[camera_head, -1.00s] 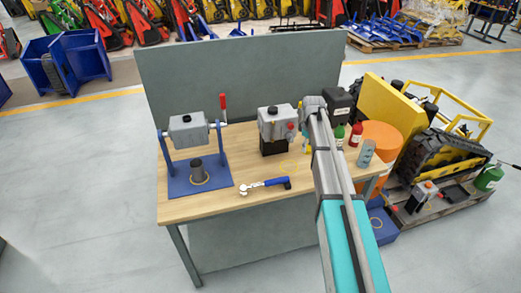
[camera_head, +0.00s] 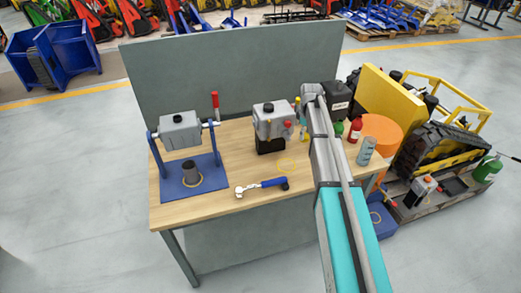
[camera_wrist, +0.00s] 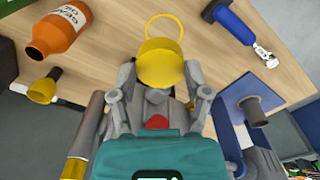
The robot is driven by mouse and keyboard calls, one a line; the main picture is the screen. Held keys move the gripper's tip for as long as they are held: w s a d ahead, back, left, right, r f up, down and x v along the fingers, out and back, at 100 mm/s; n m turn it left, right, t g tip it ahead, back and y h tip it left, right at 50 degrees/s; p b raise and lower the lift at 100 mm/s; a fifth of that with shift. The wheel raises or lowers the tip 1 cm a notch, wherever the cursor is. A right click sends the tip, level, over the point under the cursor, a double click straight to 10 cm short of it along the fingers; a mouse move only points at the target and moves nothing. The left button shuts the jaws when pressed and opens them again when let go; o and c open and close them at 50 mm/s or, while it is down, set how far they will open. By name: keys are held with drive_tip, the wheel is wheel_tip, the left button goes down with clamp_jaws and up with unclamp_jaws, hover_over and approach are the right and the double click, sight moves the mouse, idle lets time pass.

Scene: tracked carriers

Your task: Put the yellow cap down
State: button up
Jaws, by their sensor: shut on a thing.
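The yellow cap (camera_wrist: 162,66) shows in the wrist view between the two fingers of my gripper (camera_wrist: 166,92). The gripper is shut on it. Past the cap, a thin yellow ring (camera_wrist: 166,16) shows on the wooden bench top, and the cap covers the ring's near part in this view. The ring also shows in the head view (camera_head: 287,164), in front of the middle grey unit. In the head view my arm hides the gripper and the cap. I cannot tell the cap's height above the bench.
On the bench (camera_head: 225,208) are a blue-handled ratchet (camera_head: 263,186), a grey unit (camera_head: 272,120), and a blue stand (camera_head: 165,188) with a dark cup (camera_head: 191,173). Bare wood surrounds the ring.

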drive_tip(key=shift+a, duration=0.25)
drive_tip(key=shift+s+a+f, duration=0.15)
drive_tip(key=shift+s+f, duration=0.05)
drive_tip(key=shift+s, duration=0.15)
drive_tip(key=s+a+f+n+b, duration=0.1)
drive_tip(key=s+a+f+b, duration=0.1)
drive_tip(key=s, duration=0.5)
drive_tip(key=s+a+f+b, duration=0.3)
drive_tip(key=s+f+b, duration=0.1)
drive_tip(key=s, duration=0.3)
drive_tip(key=shift+s+n, duration=0.2)
drive_tip(key=shift+n, duration=0.2)
drive_tip(key=shift+f, duration=0.1)
drive_tip(key=b, duration=1)
hover_over(296, 175)
wheel_tip(296, 175, down, 9)
drive_tip(key=shift+s, duration=0.1)
